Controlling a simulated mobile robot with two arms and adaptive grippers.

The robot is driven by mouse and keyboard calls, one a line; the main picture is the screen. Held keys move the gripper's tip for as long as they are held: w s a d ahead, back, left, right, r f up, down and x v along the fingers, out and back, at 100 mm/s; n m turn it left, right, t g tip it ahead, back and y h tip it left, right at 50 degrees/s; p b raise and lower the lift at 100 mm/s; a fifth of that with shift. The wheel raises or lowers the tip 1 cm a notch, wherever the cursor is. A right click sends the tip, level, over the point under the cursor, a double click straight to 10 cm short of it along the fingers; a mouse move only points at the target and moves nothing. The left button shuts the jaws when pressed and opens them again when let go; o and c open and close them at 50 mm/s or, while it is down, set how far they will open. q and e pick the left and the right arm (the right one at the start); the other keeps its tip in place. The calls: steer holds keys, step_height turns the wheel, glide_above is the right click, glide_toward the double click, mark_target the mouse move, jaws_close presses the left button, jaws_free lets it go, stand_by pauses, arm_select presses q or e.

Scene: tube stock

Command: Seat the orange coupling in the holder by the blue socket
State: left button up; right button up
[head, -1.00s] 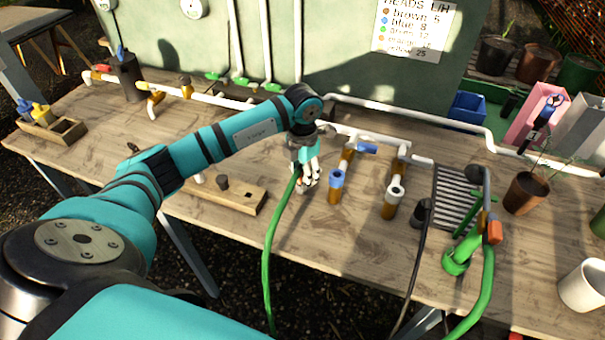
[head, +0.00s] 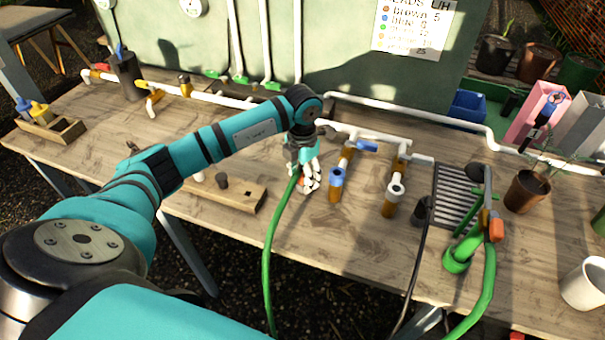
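My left gripper (head: 309,186) is over the middle of the bench, its fingers pointing down, just left of the blue socket (head: 337,177). Its fingers are closed around the end of a green hose (head: 270,240), where a small patch of the orange coupling (head: 302,181) shows between them. Most of the coupling is hidden by the fingers. The hose runs down from the gripper over the bench's front edge. The blue socket caps a short brass-coloured pipe. I cannot make out the holder beside it; the gripper covers that spot. My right gripper is not in view.
A wooden block (head: 245,196) with a grey peg lies left of the gripper. A white-ended pipe (head: 396,191) stands right of the socket. Further right are a black drain grate (head: 455,195), a green fixture (head: 458,255) and a white mug (head: 584,285). White piping (head: 430,118) runs behind.

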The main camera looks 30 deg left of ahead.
arm_select(q)
step_height(320, 180, up, 12)
stand_by(0.7)
